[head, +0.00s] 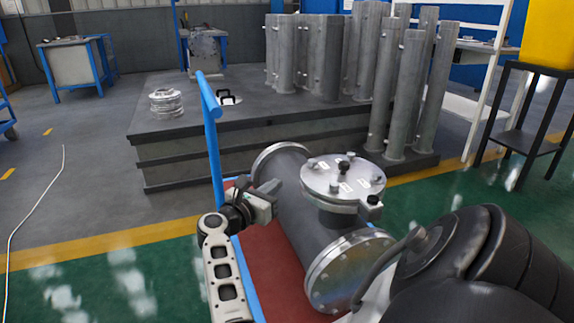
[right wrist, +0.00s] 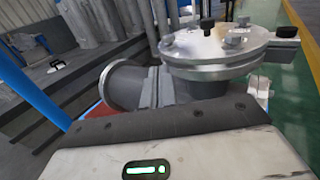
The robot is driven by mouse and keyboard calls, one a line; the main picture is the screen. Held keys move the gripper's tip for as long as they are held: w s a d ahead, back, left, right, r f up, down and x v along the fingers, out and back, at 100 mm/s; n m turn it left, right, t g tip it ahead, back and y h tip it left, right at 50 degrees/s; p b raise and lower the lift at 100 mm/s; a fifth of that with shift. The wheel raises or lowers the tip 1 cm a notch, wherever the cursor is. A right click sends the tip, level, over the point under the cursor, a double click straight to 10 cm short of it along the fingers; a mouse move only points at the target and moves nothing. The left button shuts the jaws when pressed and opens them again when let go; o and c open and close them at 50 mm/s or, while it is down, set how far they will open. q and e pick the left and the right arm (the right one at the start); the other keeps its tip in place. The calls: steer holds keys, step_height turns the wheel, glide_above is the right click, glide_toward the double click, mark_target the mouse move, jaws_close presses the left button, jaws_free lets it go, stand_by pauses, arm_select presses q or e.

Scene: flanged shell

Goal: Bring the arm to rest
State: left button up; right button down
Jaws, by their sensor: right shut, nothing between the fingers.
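My right gripper (head: 268,203) is at the left side of the flanged shell (head: 300,218), pointing right, in front of the shell's grey body in the head view. I cannot tell if it touches it. In the right wrist view its fingers (right wrist: 153,88) are together and empty, with the shell's end flange (right wrist: 122,86) at left and its round lid (right wrist: 220,50) beyond at right. My left gripper is not in view.
The shell lies on a red-topped cart (head: 268,265) with a blue handle post (head: 214,150) at its left. A dark platform (head: 240,130) behind bears tall grey columns (head: 325,60). A black stand (head: 525,140) is at right. Green floor is open at left.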

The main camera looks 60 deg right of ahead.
steer(key=shift+w+a, duration=0.1)
steer(key=shift+a, duration=0.8)
